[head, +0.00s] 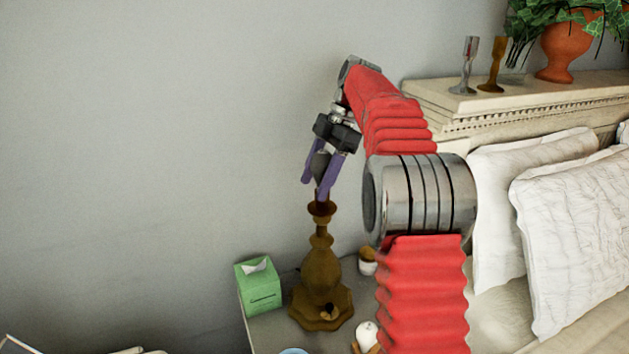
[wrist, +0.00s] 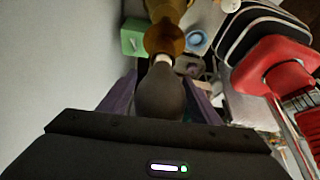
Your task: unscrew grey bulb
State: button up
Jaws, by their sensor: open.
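The grey bulb (head: 319,165) stands upright at the top of a brown, turned lamp base (head: 321,272) on the bedside table. In the wrist view the bulb (wrist: 160,92) lies between my fingers, its pale neck meeting the brown lamp socket (wrist: 164,40). My gripper (head: 317,187) points down over the lamp, its purple fingers open on either side of the bulb. In the wrist view the fingers show left and right of it, partly hidden by the gripper body. I cannot tell if either finger touches the bulb.
A green tissue box (head: 260,287) stands left of the lamp on the bedside table (head: 267,330). A small pot (head: 367,262) and a white bulb (head: 367,333) are to the right. White pillows (head: 570,220) and a headboard (head: 450,105) lie right of my arm. The grey wall side is free.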

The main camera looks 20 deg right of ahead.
jog(key=shift+w+m+t, duration=0.2)
jog(key=shift+m+t, duration=0.4)
jog(key=shift+m, duration=0.9)
jog(key=shift+w+d+m+t+h, duration=0.1)
jog(key=shift+m+t, duration=0.15)
jog(key=shift+m, duration=0.35)
jog(key=shift+w+a+m+t+h, duration=0.1)
jog(key=shift+m+t, duration=0.1)
jog(key=shift+m, duration=0.4)
jog(key=shift+w+d+m+t+h, duration=0.1)
jog(key=shift+m+t, duration=0.15)
jog(key=shift+m, duration=0.35)
jog(key=shift+m, duration=0.5)
jog(key=shift+w+d+m+t+h, duration=0.15)
jog(key=shift+m+t+h, duration=0.35)
jog(key=shift+m, duration=0.7)
jog(key=shift+m+t, duration=0.3)
jog(key=shift+m, duration=0.3)
jog(key=shift+w+d+m+h, duration=0.15)
jog(key=shift+m+h, duration=0.35)
jog(key=shift+m, duration=0.6)
